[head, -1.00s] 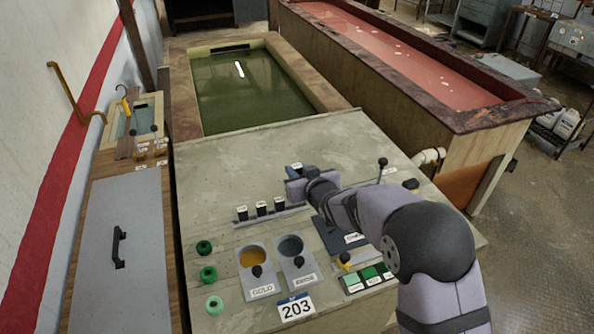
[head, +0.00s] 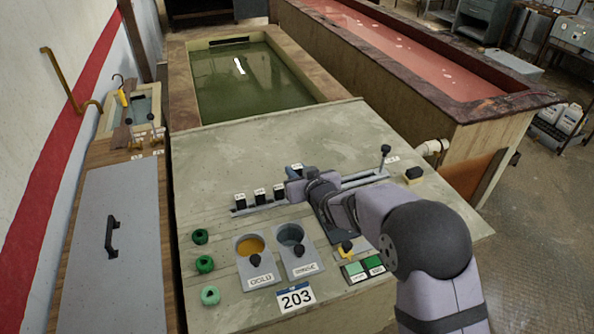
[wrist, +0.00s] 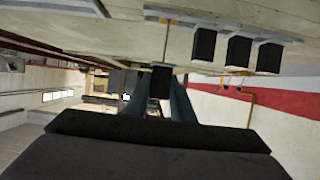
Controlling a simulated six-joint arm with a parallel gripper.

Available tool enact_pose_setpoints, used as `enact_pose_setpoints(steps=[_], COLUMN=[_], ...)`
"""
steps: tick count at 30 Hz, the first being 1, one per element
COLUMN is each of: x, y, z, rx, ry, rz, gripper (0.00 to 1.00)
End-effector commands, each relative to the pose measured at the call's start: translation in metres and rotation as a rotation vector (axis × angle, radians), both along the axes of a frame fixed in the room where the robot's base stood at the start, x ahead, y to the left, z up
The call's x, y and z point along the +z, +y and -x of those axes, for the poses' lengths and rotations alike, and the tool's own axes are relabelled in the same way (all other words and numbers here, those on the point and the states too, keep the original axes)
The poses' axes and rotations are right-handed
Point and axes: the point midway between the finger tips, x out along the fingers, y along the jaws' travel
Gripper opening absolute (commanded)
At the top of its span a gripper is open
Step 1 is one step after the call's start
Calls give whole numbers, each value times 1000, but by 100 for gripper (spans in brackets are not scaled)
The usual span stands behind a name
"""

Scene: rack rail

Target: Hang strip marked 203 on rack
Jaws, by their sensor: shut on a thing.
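My gripper (head: 296,190) is over the control bench, just beside and slightly above the narrow rail (head: 350,184). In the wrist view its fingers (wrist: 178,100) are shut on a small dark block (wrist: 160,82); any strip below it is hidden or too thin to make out. A small piece with a white label (head: 297,167) shows just beyond the gripper in the head view; its mark is too small to read. Black clips with white labels (head: 260,197) stand on the rail left of my gripper. A card reading 203 (head: 296,297) is on the bench's front edge.
Two cups labelled GOLD (head: 252,262) and RINSE (head: 295,252) sit in front of the rail. A post with a black knob (head: 385,151) stands at the rail's right end. Behind are a green tank (head: 250,85) and a red tank (head: 420,65). The bench's back left surface is bare.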

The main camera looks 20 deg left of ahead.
Motion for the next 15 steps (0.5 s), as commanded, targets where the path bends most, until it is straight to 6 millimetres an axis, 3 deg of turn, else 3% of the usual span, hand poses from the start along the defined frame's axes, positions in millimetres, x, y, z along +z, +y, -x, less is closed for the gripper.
enact_pose_setpoints(steps=[15], x=[-35], y=[0], z=[0], rx=[0], ry=[-1], rz=[-1], gripper=[0])
